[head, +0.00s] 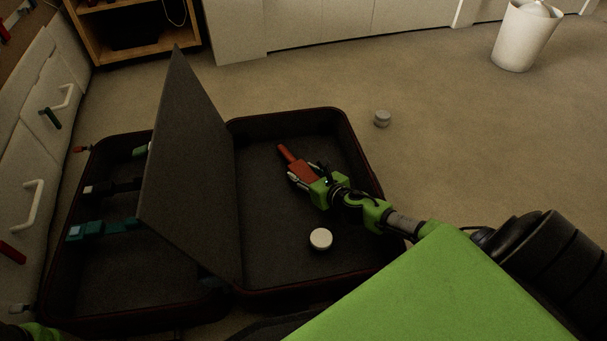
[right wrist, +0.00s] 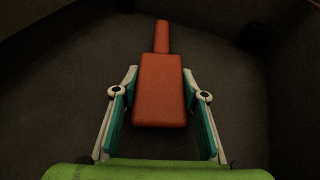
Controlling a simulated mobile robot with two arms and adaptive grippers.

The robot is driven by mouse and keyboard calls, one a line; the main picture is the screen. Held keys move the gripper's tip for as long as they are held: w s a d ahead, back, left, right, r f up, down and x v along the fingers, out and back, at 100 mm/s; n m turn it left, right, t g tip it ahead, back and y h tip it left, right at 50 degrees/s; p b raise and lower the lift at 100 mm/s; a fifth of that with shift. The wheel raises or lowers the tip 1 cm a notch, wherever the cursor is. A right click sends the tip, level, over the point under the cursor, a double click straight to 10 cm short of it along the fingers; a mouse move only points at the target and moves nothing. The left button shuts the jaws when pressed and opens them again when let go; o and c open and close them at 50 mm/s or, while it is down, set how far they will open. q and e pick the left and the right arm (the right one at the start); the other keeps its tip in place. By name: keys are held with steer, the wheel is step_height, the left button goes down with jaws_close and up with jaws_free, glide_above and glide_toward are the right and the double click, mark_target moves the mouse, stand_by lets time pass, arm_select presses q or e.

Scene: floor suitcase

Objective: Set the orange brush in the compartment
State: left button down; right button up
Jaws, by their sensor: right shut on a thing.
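The orange brush (head: 289,156) is in my right gripper (head: 296,173), over the right compartment of the open suitcase (head: 297,286). In the right wrist view the brush (right wrist: 158,90) lies between the two fingers of the gripper (right wrist: 160,88), its handle pointing away. The gripper is shut on its wide end. I cannot tell whether the brush touches the compartment floor. A green part of my left gripper (head: 38,331) shows at the bottom left corner; its fingers are not clear.
A white round object (head: 320,239) lies in the right compartment. A dark divider panel (head: 188,170) stands up at the suitcase's middle. A grey round object (head: 382,118) and a white bin (head: 522,38) stand on otherwise open carpet. Drawers line the left.

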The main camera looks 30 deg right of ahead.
steer(key=shift+f, duration=0.25)
steer(key=o, duration=1.2)
steer(key=shift+r, duration=0.1)
steer(key=shift+r, duration=0.25)
steer(key=shift+s+r+p, duration=0.15)
steer(key=shift+s+p, duration=0.2)
steer(key=shift+p, duration=0.15)
steer(key=p+v, duration=0.4)
steer(key=v, duration=0.6)
steer(key=shift+s+r, duration=0.1)
steer(key=shift+s+r+p, duration=0.15)
steer(key=shift+s+p, duration=0.15)
steer(key=shift+s, duration=0.15)
